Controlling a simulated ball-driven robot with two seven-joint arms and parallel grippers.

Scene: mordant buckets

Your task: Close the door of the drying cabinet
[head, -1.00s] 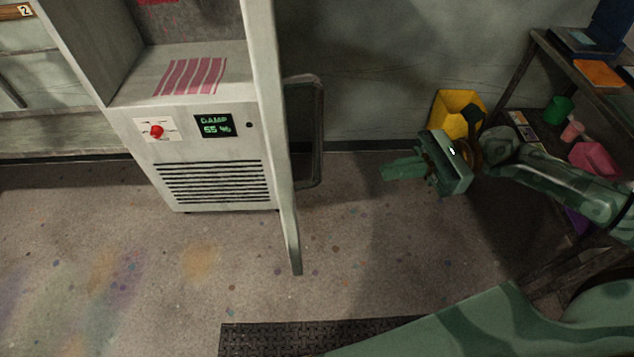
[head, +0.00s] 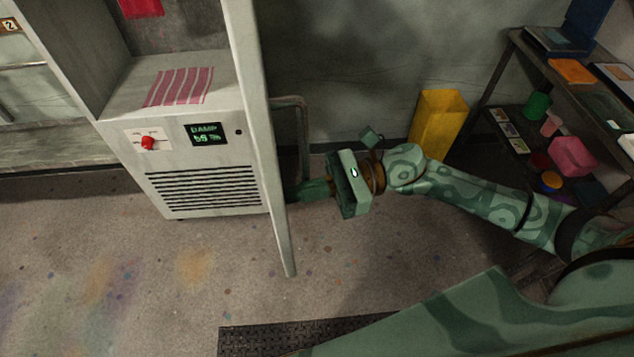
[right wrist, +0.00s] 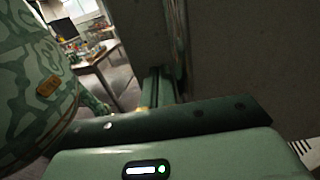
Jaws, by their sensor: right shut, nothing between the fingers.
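The drying cabinet (head: 210,185) stands at the left in the head view, its front open. Its door (head: 262,130) stands wide open, seen nearly edge-on and jutting toward me from the cabinet's right side. My right gripper (head: 300,191) is shut and empty, pointing left with its fingertips close to the door's right-hand face. I cannot tell whether they touch it. In the right wrist view the shut fingers (right wrist: 158,88) point away beside a large dark grey surface. My left gripper is not in view.
A striped cloth (head: 180,88) lies inside the cabinet. A yellow bin (head: 440,122) stands by the back wall. A shelf rack (head: 560,92) with tubs and books is at the right. A dark mat (head: 265,338) lies in front. The floor before the cabinet is clear.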

